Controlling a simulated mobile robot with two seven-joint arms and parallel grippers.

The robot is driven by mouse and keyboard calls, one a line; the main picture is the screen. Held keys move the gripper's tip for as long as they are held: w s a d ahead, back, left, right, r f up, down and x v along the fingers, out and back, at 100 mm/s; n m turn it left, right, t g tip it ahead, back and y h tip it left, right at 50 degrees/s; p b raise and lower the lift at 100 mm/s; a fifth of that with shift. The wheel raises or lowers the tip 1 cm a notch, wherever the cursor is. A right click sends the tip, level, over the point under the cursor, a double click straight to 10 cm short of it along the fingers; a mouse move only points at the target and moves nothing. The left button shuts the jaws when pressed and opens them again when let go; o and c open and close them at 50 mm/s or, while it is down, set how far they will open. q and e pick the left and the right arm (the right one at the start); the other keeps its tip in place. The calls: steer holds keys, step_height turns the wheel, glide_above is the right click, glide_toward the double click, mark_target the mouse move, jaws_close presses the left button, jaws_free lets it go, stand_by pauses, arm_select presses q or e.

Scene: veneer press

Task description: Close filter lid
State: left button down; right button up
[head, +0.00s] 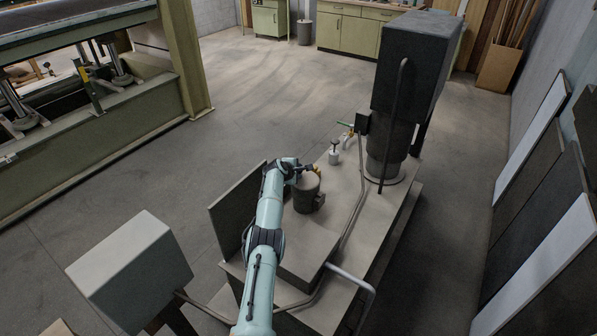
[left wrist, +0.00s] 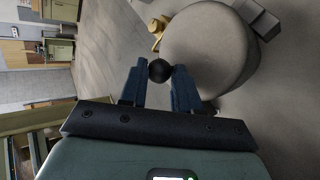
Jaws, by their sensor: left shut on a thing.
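The filter is a grey-brown round pot (head: 311,200) on the machine's base in the head view. Its round, flat top (left wrist: 208,45) fills the upper right of the left wrist view, and it looks like the lid. A black ball knob (left wrist: 159,70) sits at the near edge of this top. My left gripper (left wrist: 159,84) is shut on the knob, with one blue finger on each side. In the head view my left gripper (head: 296,172) is at the far left side of the pot's top. The lid's hinge and how far the lid stands open cannot be told. My right gripper is not in view.
A brass fitting (left wrist: 158,30) is close to the pot. A valve post (head: 334,153), a bent pipe (head: 356,205) and a tall dark column (head: 412,75) stand on the base. An upright panel (head: 232,213) is left of my arm. Open floor (head: 270,80) lies beyond.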

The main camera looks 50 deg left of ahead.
arm_select(q)
steer(key=shift+w+a+r, duration=0.2)
steer(key=shift+r, duration=0.6)
steer(key=c, duration=0.8)
jaws_free()
steer(key=shift+f, duration=0.25)
steer(key=shift+s+f, duration=0.15)
